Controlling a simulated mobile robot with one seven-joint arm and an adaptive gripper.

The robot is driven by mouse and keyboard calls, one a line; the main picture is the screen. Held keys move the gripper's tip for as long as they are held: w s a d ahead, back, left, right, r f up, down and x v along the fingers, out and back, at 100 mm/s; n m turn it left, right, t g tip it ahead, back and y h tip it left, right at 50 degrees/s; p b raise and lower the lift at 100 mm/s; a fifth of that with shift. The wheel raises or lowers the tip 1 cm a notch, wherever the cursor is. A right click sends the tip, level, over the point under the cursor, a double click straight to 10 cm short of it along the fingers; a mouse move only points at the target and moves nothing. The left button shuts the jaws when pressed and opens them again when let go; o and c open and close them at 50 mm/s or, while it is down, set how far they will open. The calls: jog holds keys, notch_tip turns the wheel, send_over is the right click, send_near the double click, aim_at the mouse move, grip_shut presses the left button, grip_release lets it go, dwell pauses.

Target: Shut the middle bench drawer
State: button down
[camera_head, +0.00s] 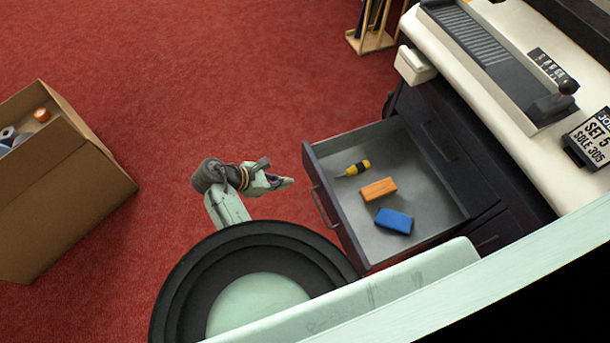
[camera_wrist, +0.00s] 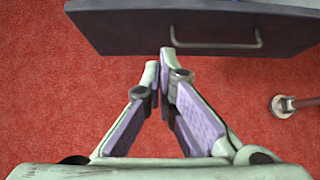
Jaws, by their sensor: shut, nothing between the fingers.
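The middle bench drawer (camera_head: 358,229) stands pulled well out of the dark bench in the head view. A screwdriver with a yellow and black handle (camera_head: 357,168), an orange block (camera_head: 378,189) and a blue block (camera_head: 394,221) lie in it. Its front panel with a bar handle (camera_head: 319,206) faces my gripper (camera_head: 288,183). My gripper is shut and empty, just left of the drawer front and apart from it as far as I can tell. In the wrist view the drawer front (camera_wrist: 130,32) spans the top, with my shut fingertips (camera_wrist: 160,60) just below it.
A cardboard box (camera_head: 80,190) with items inside stands on the red carpet at the left. A wooden rack (camera_head: 370,40) stands at the back. The bench top holds a dark machine (camera_head: 500,60) and a sign (camera_head: 590,140).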

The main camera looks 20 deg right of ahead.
aim_at(318, 179)
jog(key=shift+w+d+f+p, duration=0.15)
jog(key=shift+d+f, duration=0.45)
jog(key=shift+d, duration=0.7)
jog(key=shift+d+f+p, duration=0.1)
jog(key=shift+d+f, duration=0.55)
jog(key=shift+d, duration=0.7)
jog(key=shift+w+d+f+p, duration=0.15)
jog(key=shift+d+f, duration=0.45)
jog(key=shift+d, duration=0.7)
jog(key=shift+s, duration=0.1)
